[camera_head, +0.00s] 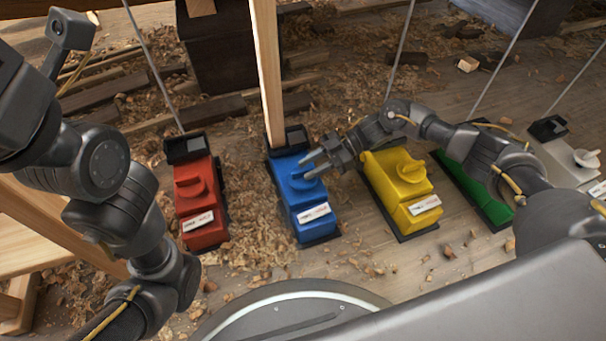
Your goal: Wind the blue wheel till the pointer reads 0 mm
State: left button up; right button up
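The blue unit (309,210) stands on the floor near the middle, with a white label on its near part. Its blue wheel (301,183) is on top, partly hidden by my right gripper. A pale wooden post (267,75) rises from its far end, beside a dark block (290,141). No pointer or scale reading can be made out. My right gripper (304,167) reaches in from the right, its two fingers parted at the wheel's far right side. I cannot tell whether they touch it. My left arm stands at the left; its gripper fingers do not show.
A red unit (202,208) stands left of the blue one. A yellow unit (401,190), a green unit (476,184) and a grey unit (562,160) stand to the right. Thin rods rise behind several of them. Wood shavings and planks litter the floor.

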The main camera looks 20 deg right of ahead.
jog(key=shift+b+x, duration=0.35)
jog(key=shift+x, duration=0.65)
jog(key=shift+a+f, duration=0.1)
jog(key=shift+a, duration=0.2)
jog(key=shift+c, duration=0.4)
